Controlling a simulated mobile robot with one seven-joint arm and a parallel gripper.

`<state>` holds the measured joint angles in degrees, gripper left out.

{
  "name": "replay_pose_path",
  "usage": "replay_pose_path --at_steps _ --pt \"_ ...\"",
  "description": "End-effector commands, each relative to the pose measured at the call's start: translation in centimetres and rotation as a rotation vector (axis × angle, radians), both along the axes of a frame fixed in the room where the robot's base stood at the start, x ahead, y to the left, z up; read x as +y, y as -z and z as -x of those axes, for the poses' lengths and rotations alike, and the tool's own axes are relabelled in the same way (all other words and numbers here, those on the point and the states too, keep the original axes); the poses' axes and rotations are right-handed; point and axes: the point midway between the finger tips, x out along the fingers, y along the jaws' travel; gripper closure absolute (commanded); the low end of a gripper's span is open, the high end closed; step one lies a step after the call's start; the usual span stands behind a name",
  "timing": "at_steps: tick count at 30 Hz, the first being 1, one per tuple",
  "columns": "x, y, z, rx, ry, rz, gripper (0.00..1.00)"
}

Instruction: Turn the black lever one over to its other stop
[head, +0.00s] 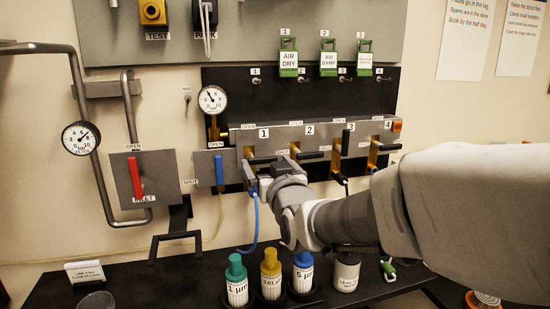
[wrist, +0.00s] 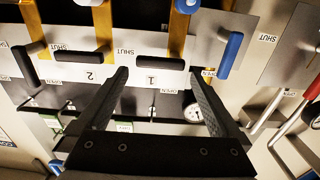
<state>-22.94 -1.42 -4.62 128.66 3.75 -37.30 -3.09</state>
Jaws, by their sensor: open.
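Black lever one (head: 262,160) is on the grey valve panel under the number 1, on a brass valve body. Its handle lies level, pointing right toward a SHUT label; an OPEN label is above. In the wrist view, which is upside down, the lever (wrist: 160,63) lies across the gap just beyond the fingertips. My gripper (wrist: 159,75) is open and empty, facing the panel, one finger toward each end of the handle. In the head view my gripper (head: 256,178) is just below lever one, partly hidden by my wrist. I see no clear contact.
Lever two (head: 311,155) lies level close on the right; lever three (head: 346,141) stands up. A blue lever (head: 219,170) is close on the left, a red lever (head: 135,178) farther left. Capped bottles (head: 236,281) stand on the shelf below. A gauge (head: 212,100) is above left.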

Motion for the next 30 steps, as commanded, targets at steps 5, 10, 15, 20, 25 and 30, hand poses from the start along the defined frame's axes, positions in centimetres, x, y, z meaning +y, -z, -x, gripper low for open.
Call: replay_pose_path --at_steps 5,10,15,20,25,30 --pt "0.6 0.0 -2.0 0.001 0.0 0.001 0.0" --pt "0.9 0.0 -2.9 0.0 0.0 0.0 0.0" --pt "0.9 0.0 -3.1 0.0 0.0 0.0 0.0" --pt "0.9 0.0 -3.1 0.0 0.0 0.0 0.02" --pt "0.9 0.0 -3.1 0.0 0.0 0.0 0.32" --pt "0.9 0.0 -3.1 0.0 0.0 0.0 0.63"
